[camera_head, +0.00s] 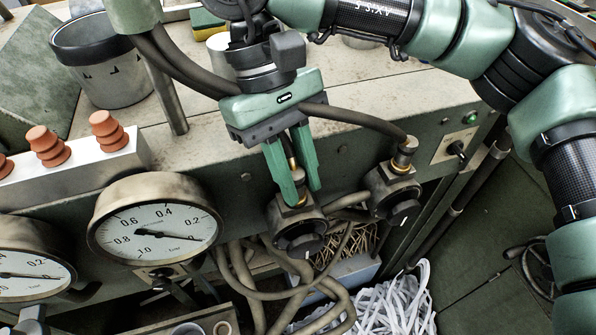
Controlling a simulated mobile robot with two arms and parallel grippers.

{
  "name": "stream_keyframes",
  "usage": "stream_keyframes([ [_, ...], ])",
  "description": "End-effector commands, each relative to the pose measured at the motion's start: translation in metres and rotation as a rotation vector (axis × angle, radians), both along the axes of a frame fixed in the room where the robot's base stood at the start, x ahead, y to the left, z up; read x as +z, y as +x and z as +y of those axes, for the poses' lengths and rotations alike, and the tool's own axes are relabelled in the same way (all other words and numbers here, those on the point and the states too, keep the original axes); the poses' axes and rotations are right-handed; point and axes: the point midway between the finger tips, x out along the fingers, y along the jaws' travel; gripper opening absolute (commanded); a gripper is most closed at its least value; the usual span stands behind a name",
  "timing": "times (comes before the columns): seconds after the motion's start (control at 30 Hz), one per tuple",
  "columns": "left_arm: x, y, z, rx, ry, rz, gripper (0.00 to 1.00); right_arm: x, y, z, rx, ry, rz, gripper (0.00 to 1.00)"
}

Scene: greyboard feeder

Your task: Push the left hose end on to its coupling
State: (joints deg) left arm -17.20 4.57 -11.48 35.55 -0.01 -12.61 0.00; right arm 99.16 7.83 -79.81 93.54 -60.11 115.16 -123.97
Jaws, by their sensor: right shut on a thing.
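My right gripper (298,190) reaches down from the top, its green fingers shut on the left hose end (292,163). The hose end's brass part shows between the fingers, just above the left coupling (296,218), a metal valve body with a black knob on the front panel. The fingers cover much of the joint, so I cannot tell whether the hose end is seated. To the right, the other dark hose (358,118) runs to the right coupling (396,187) and meets its metal collar (404,150). My left gripper is not in view.
Two pressure gauges (155,222) stand at the left, below a metal block with orange suction cups (107,128). A grey cup (100,62) stands on the worn bench top. Loose hoses (240,280) and a pile of white strips (395,305) lie below. A green lamp (471,118) is at right.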

Motion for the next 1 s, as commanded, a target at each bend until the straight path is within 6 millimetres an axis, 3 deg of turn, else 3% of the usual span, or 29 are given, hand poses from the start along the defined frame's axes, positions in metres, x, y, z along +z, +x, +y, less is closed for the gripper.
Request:
stream_keyframes([
  [0.13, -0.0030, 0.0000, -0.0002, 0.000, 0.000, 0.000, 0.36, -0.0038, 0.0000, -0.0001, 0.000, 0.000, 0.000, 0.00],
  [0.17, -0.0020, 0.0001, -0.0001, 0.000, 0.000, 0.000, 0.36, -0.0028, 0.0000, -0.0001, 0.000, 0.000, 0.000, 0.31],
  [0.23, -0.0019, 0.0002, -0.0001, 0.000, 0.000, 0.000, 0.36, -0.0027, 0.0002, -0.0001, 0.000, 0.001, -0.001, 0.48],
  [1.0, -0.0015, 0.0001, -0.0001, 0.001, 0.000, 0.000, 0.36, 0.0036, 0.0035, 0.0015, -0.002, -0.002, -0.005, 0.48],
])
